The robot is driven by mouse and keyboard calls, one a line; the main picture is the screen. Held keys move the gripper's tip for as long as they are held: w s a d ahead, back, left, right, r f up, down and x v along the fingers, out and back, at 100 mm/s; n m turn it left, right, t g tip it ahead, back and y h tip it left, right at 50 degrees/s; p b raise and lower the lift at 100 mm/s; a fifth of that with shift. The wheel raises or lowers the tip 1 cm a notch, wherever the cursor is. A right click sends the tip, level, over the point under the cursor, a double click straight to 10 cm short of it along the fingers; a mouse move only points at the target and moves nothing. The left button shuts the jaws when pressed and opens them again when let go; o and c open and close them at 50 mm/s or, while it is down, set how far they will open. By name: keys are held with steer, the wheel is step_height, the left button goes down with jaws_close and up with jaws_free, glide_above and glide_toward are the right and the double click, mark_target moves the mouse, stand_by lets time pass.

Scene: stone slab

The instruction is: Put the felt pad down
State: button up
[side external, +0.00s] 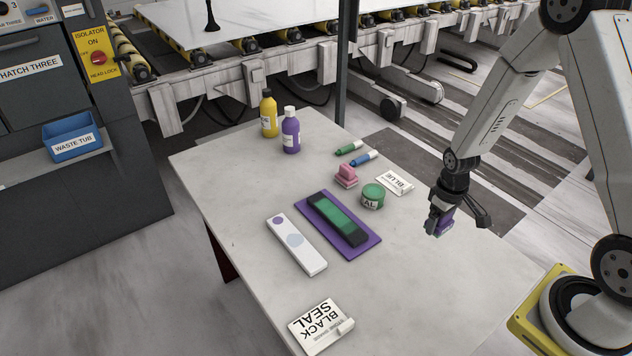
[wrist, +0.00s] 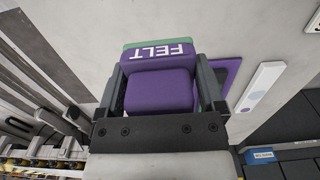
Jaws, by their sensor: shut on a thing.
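My gripper (side external: 440,218) is shut on the felt pad (side external: 444,224), a purple block, and holds it above the right part of the stone table. In the wrist view the felt pad (wrist: 160,85) sits between the two fingers of my gripper (wrist: 163,75). It is purple with white FELT lettering and a green layer along its far edge. What lies directly beneath the pad is hidden in the wrist view.
On the table (side external: 420,290) are a purple mat (side external: 366,247) bearing a green-and-black block (side external: 338,217), a white strip (side external: 300,250), a green tub (side external: 372,196), a pink stamp-like piece (side external: 346,176), a BLACK SEAL sign (side external: 320,325), a BLUE card (side external: 396,181), markers and bottles (side external: 291,135). The table's right front is clear.

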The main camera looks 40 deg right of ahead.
steer(key=w+d+f, duration=0.2)
steer(key=w+f, duration=0.2)
steer(key=w, duration=0.4)
glide_above(399, 226)
steer(key=shift+s+f, duration=0.2)
steer(key=shift+f, duration=2.3)
steer(key=shift+f, duration=0.1)
steer(key=shift+w+d+f, duration=0.1)
steer(key=shift+w+f, duration=0.15)
steer(key=shift+f, duration=1.5)
steer(key=shift+f, duration=0.15)
steer(key=o, duration=0.9)
